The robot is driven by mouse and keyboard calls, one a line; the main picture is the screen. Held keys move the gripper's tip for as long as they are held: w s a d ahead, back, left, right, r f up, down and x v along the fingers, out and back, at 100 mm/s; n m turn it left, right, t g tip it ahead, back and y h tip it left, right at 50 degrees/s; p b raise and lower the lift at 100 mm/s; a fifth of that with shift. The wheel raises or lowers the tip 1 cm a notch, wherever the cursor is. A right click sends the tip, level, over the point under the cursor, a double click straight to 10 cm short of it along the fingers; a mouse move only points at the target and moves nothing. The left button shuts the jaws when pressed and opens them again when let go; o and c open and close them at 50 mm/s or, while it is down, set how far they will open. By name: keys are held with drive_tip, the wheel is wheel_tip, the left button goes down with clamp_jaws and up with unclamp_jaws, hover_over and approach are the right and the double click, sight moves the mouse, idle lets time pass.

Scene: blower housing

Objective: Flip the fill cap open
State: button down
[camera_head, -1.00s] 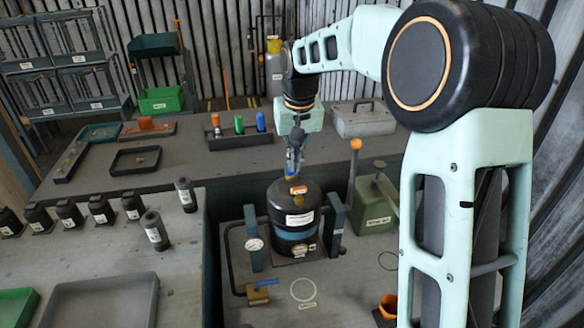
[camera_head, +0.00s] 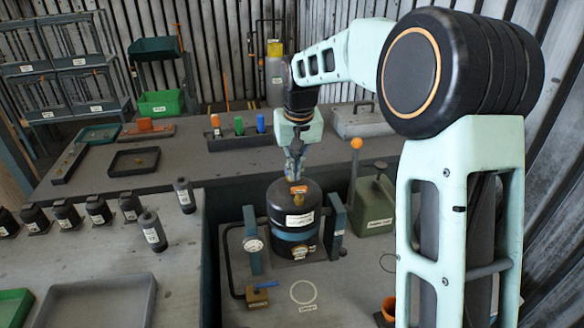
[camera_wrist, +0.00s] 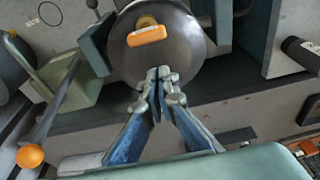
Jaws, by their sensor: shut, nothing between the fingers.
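The fill cap is an orange piece (camera_head: 298,190) on top of a dark round tank (camera_head: 290,206) with a white label and a teal band. In the wrist view the orange cap (camera_wrist: 147,36) lies flat across the tank top (camera_wrist: 182,45), beside a small brass fitting (camera_wrist: 146,22). My gripper (camera_head: 294,178) is above the tank, pointing down, close to the cap. In the wrist view my gripper (camera_wrist: 160,74) has its fingertips together and empty, over the tank's edge, with a gap in the picture between them and the cap. Contact with the tank cannot be told.
Teal posts (camera_head: 253,240) flank the tank, with a gauge on the left. A brass valve (camera_head: 257,298) sits in front.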

drive_tip(key=shift+w+a+r+p, duration=0.1)
drive_tip(key=shift+w+r+p, duration=0.1)
drive_tip(key=shift+w+p, duration=0.2)
